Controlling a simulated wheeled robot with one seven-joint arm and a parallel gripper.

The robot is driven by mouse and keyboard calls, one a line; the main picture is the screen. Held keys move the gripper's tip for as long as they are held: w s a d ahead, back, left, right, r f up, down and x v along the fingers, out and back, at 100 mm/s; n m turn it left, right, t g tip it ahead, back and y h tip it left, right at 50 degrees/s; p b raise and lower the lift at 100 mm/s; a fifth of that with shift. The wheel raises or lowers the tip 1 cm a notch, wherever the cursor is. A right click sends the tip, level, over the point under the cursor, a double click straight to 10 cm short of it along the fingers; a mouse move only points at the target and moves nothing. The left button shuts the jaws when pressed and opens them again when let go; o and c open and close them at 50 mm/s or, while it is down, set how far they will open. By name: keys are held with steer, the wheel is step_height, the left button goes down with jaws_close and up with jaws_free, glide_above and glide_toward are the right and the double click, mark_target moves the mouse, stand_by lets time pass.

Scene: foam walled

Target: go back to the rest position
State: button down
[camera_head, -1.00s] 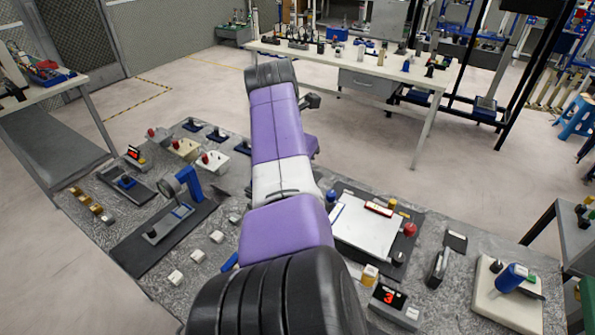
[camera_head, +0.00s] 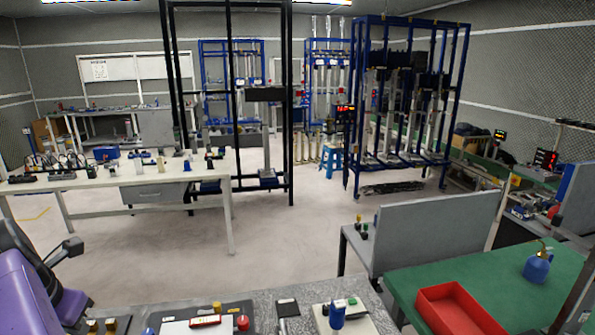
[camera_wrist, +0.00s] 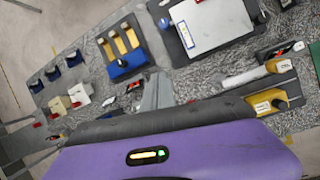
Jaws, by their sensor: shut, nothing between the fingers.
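My gripper (camera_wrist: 157,82) shows in the wrist view as a narrow grey shape beyond my purple wrist housing. Its fingers are together with nothing between them. It is over a speckled grey bench top (camera_wrist: 190,84), and I cannot tell how high. In the head view only part of my purple and black arm shows, at the lower left edge. The gripper is outside that view.
The wrist view shows a blue and yellow holder (camera_wrist: 126,66) and a white plate (camera_wrist: 215,25) on the bench. In the head view a red tray (camera_head: 455,310) and a blue bottle (camera_head: 537,265) are on a green table (camera_head: 490,268). Open floor (camera_head: 290,230) lies beyond.

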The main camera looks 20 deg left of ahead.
steer(key=a+r+m+t+y, duration=0.1)
steer(key=a+r+m+y, duration=0.45)
steer(key=a, duration=0.25)
steer(key=w+d+f+m+t+y+b, duration=0.1)
steer(key=w+d+f+m+t+y, duration=0.3)
steer(key=d+f+m, duration=0.6)
steer(key=d+f+m+t+b, duration=0.15)
steer(key=d+f+m, duration=0.35)
steer(key=d, duration=0.9)
steer(key=d+f+m+t+b, duration=0.1)
steer(key=d+f+m+t, duration=0.2)
steer(key=d+m, duration=0.8)
steer(key=s+d+m+t+h+b, duration=0.1)
steer(key=s+d+m+t+h, duration=0.35)
steer(key=d, duration=1.15)
steer(key=s+d+h, duration=0.2)
steer(key=s+d, duration=0.5)
steer(key=d, duration=0.8)
steer(key=s+d+f+m+g+h+b, duration=0.1)
steer(key=s+d+h, duration=0.4)
steer(key=s+d, duration=0.7)
steer(key=shift+s+d+f+m+g+h+b, duration=0.25)
steer(key=shift+s+d+m+g+h+b, duration=0.25)
steer(key=shift+s+m+g, duration=0.5)
